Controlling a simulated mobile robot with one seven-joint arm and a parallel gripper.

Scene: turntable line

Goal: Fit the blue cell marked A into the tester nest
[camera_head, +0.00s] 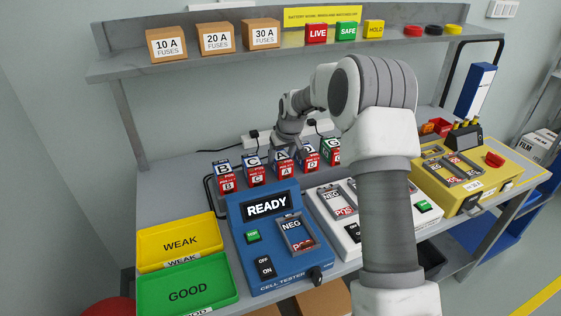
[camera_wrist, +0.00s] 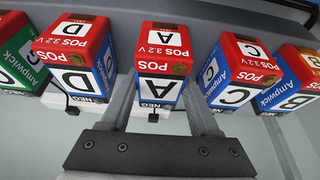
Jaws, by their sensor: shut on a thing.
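The blue cell marked A (camera_head: 285,168) stands in the row of cells at the back of the bench, red POS end and white A label showing. My gripper (camera_head: 289,147) is over it from behind. In the wrist view cell A (camera_wrist: 161,62) sits between the two fingers of my gripper (camera_wrist: 158,92), which are shut on its sides. I cannot tell whether it is lifted. The tester nest (camera_head: 296,232) is a recess on the blue cell tester (camera_head: 258,269), marked NEG at its far end and POS at its near end. It looks empty. The tester screen reads READY.
Cell C (camera_head: 254,172) and cell D (camera_head: 309,160) stand close on either side of cell A. A yellow WEAK tray (camera_head: 150,262) and a green GOOD tray (camera_head: 150,301) lie left of the tester. A white device (camera_head: 330,212) and a yellow one (camera_head: 503,176) stand right.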

